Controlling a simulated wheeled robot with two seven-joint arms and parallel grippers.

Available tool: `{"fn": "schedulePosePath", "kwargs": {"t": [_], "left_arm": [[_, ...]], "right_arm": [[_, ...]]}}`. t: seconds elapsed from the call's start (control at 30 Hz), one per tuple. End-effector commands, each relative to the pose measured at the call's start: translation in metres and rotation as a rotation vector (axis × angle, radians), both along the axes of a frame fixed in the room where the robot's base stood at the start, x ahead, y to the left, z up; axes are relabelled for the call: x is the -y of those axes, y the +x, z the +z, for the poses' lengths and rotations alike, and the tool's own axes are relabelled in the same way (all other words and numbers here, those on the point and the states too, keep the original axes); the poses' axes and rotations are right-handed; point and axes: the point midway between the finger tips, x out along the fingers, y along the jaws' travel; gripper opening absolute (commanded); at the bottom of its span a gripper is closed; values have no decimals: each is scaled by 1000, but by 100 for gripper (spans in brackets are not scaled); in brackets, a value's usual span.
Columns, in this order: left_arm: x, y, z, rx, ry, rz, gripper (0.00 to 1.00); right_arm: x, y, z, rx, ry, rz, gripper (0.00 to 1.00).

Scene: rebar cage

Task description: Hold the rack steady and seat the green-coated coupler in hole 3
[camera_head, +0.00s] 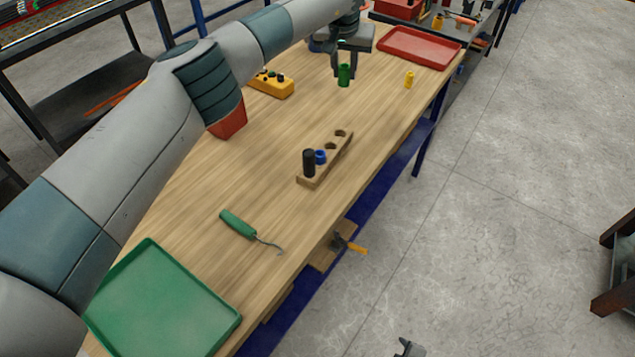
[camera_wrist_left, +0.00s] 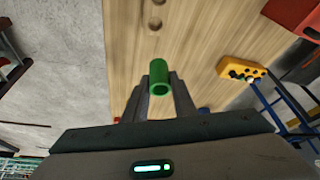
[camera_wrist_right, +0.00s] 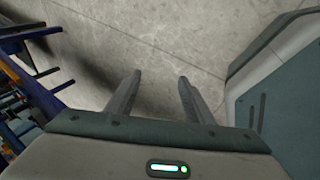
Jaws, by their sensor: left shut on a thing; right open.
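The wooden rack (camera_head: 331,168) lies on the table. A black cylinder (camera_head: 308,163) and a blue coupler (camera_head: 320,156) stand in its near holes; the two far holes are empty. My left gripper (camera_head: 346,72) is shut on the green coupler (camera_head: 344,76), upright above the table, beyond the rack and apart from it. The green coupler (camera_wrist_left: 160,82) also shows between the fingers in the left wrist view, with rack holes at the top edge. My right gripper (camera_wrist_right: 158,85) is open and empty over the floor; its tip (camera_head: 408,348) shows at the head view's bottom edge.
A yellow coupler (camera_head: 409,80) stands near the red tray (camera_head: 419,48) at the far end. A yellow control box (camera_head: 271,84), a red-brown container (camera_head: 229,121), a green-handled hook (camera_head: 240,224) and a green tray (camera_head: 163,305) are also on the table.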

Motion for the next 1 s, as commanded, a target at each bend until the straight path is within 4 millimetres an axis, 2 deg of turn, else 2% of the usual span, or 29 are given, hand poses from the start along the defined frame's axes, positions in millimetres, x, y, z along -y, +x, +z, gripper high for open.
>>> {"fn": "schedulePosePath", "kwargs": {"t": [0.03,0.2,0.37,0.5,0.67,0.8,1.0], "left_arm": [[0,0,1,1,0,0,0],[0,0,1,1,0,0,0],[0,0,1,1,0,0,0],[0,0,1,1,0,0,0],[0,0,1,1,0,0,0],[0,0,1,1,0,0,0],[0,0,1,1,0,0,0]], "right_arm": [[-2,25,14,43,-37,67,48],[-10,94,62,172,-190,291,48],[-19,152,115,293,-356,482,48],[-30,197,166,397,-519,630,48],[-43,241,230,512,-725,779,48],[-56,272,290,606,-923,885,48],[-74,303,382,724,-1233,994,48]]}}
